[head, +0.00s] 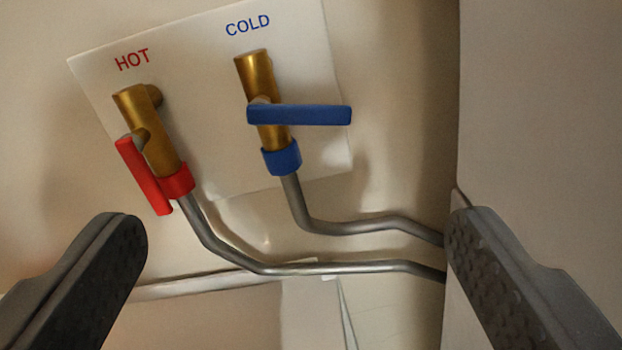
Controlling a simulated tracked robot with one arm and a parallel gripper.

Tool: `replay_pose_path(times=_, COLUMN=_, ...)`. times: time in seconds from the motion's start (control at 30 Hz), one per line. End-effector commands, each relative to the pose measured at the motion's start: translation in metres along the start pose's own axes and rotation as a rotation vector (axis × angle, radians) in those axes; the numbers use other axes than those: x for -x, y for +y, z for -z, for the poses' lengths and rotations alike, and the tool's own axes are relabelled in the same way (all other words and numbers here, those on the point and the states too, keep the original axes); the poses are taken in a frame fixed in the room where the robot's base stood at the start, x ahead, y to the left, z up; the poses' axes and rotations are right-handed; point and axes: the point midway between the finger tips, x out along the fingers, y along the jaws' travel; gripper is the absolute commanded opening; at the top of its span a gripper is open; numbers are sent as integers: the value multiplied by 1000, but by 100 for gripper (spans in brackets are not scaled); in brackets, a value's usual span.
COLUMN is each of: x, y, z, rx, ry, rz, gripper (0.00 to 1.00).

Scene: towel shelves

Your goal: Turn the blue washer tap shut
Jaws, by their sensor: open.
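The blue washer tap handle (300,115) is a flat lever on a brass valve (256,75) under the word COLD. The lever points right, crosswise to the brass body. A blue collar (282,158) sits at the valve's lower end. My gripper (296,240) is open and empty, with one dark finger at the lower left and one at the lower right. The blue lever is beyond and above the fingertips in the picture, not touched by them.
A red lever (145,177) sits on the HOT brass valve (148,130) to the left, lying along its body. Both valves are on a white plate (205,95). Grey pipes (350,268) run down and right, behind the right finger. A pale panel (540,100) stands at right.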

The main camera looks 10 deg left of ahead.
Motion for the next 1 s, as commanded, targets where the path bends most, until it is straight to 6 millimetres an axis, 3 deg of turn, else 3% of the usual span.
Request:
replay_pose_path(times=0.27, x=-7, y=2, z=-7, rx=-30, ry=15, rz=14, gripper=85)
replay_pose_path(times=1.0, x=-112, y=0, z=-4, rx=-25, ry=15, rz=13, gripper=85)
